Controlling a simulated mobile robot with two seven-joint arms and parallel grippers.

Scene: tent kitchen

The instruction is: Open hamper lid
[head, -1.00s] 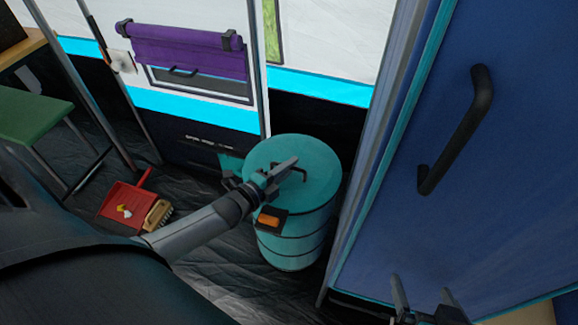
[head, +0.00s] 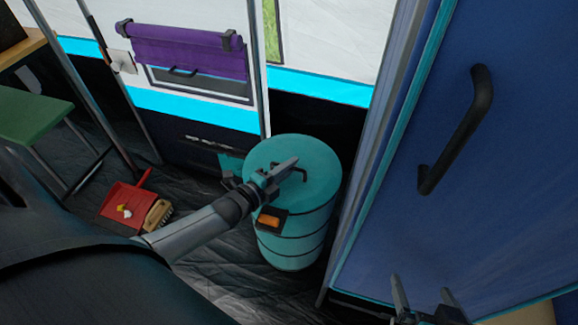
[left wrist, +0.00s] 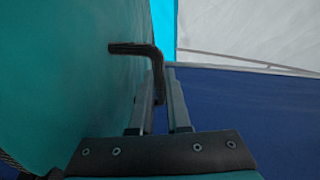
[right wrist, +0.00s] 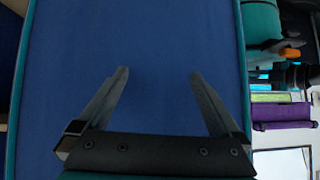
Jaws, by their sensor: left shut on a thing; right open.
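The hamper (head: 295,235) is a teal cylinder standing on the dark floor in the middle of the head view. Its round lid (head: 318,170) lies flat on top and looks closed. A dark bar handle (head: 300,172) rises from the lid; it also shows in the left wrist view (left wrist: 135,49). My left gripper (head: 290,164) is over the lid, its fingers shut on the handle. An orange block in a dark holder (head: 270,220) shows at the hamper's front. My right gripper (head: 422,290) is open and empty, before the blue door; it also shows in the right wrist view (right wrist: 158,80).
A tall blue cabinet door (head: 510,170) with a black handle (head: 460,130) stands close on the right. A purple roll (head: 188,55) hangs on the unit behind. A red dustpan (head: 124,206), a brush (head: 157,214) and a green stool (head: 32,116) are at left.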

